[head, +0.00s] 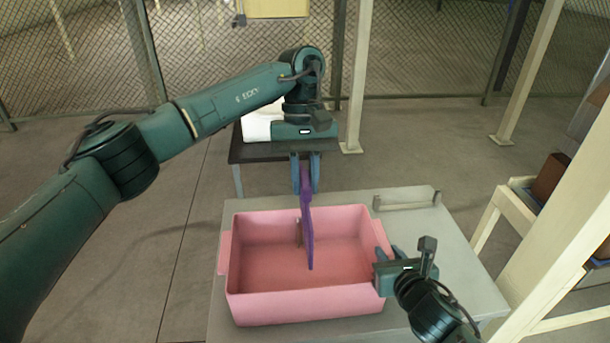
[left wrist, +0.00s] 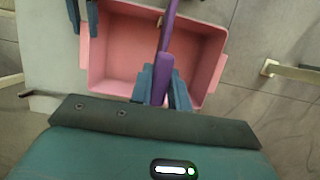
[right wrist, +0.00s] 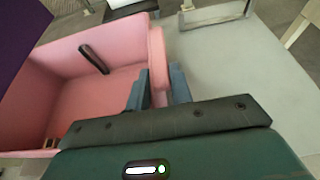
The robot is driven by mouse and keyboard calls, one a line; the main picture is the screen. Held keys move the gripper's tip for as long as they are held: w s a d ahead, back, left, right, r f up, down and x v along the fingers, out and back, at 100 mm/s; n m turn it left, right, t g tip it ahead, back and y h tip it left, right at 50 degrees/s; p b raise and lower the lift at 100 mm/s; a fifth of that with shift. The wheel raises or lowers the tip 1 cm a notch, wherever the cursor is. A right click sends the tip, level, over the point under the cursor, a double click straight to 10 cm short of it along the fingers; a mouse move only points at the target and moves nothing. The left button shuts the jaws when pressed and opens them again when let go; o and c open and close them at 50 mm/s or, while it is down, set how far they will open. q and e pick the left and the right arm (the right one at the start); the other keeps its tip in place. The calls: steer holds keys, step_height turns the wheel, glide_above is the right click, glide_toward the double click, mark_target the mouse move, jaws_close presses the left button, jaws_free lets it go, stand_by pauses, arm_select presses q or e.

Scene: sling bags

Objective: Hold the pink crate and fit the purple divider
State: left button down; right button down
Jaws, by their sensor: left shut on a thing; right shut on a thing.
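The pink crate (head: 300,305) stands open on a grey table. My right gripper (head: 382,262) is shut on its right rim, and the right wrist view shows the rim (right wrist: 158,65) between the fingers (right wrist: 160,88). My left gripper (head: 306,172) is shut on the top of the purple divider (head: 307,225). It holds the divider upright, edge-on to the head view, over the middle of the crate. The divider (left wrist: 162,72) also shows between the fingers in the left wrist view. Whether its lower end touches the crate floor cannot be told. A dark brown upright piece (right wrist: 94,59) is on the crate's inner wall.
The grey table (head: 450,265) has free room to the right of the crate. A metal handle-like bar (head: 407,201) lies at its back right. A dark table (head: 240,153) with a white object stands behind. Cream posts (head: 560,215) and a rack stand at the right.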

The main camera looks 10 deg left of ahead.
arm_select(q)
steer(key=shift+f, duration=2.65)
step_height(320, 180, down, 11)
stand_by(3.5)
steer(key=c, duration=1.3)
jaws_free()
steer(key=shift+o, duration=0.2)
steer(key=v, duration=1.2)
